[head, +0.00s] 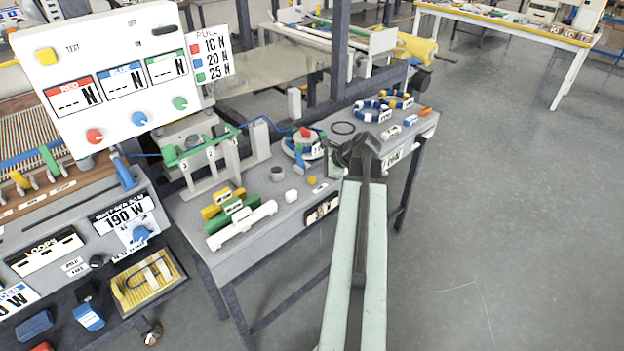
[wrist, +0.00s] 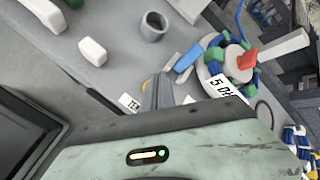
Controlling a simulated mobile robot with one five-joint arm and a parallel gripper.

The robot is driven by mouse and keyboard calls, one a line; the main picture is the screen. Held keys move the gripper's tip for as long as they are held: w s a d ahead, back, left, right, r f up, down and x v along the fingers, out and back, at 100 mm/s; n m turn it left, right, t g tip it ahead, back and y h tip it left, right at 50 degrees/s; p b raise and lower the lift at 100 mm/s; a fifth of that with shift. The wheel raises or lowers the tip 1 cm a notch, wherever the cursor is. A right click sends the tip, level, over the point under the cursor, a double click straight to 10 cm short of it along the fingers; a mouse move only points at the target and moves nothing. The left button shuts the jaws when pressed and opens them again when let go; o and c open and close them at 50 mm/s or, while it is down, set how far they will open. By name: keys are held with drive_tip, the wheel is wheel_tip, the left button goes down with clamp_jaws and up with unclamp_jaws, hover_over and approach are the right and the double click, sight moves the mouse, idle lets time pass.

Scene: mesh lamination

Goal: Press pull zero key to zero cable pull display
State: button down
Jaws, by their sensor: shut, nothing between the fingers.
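The cable pull display (head: 110,75) is a white panel at the upper left of the head view. It has red, blue and green readouts, each showing dashes and N, with a red, a blue and a green knob below. A yellow key (head: 46,56) sits at its upper left and a dark slot-like part (head: 163,30) at its upper right. I cannot read which is the pull zero key. My gripper (head: 350,150) is over the right part of the grey bench, well to the right of the panel. In the wrist view its fingers (wrist: 157,92) are shut and empty.
The grey bench (head: 255,245) carries a green cable guide (head: 205,150), yellow, green and white blocks, and a round coil holder (head: 303,145) close to my gripper. A pull card (head: 212,52) hangs beside the panel. The floor to the right is clear.

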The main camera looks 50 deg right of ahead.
sight(315, 179)
idle(0.6)
drive_tip(key=shift+f+b, duration=0.45)
drive_tip(key=shift+f+b, duration=0.5)
idle(0.5)
drive_tip(key=shift+r, duration=0.15)
drive_tip(key=shift+r+p, duration=0.8)
drive_tip(key=shift+p, duration=0.15)
drive_tip(key=shift+r, duration=0.1)
wheel_tip(315, 179, up, 5)
drive_tip(key=p, duration=0.5)
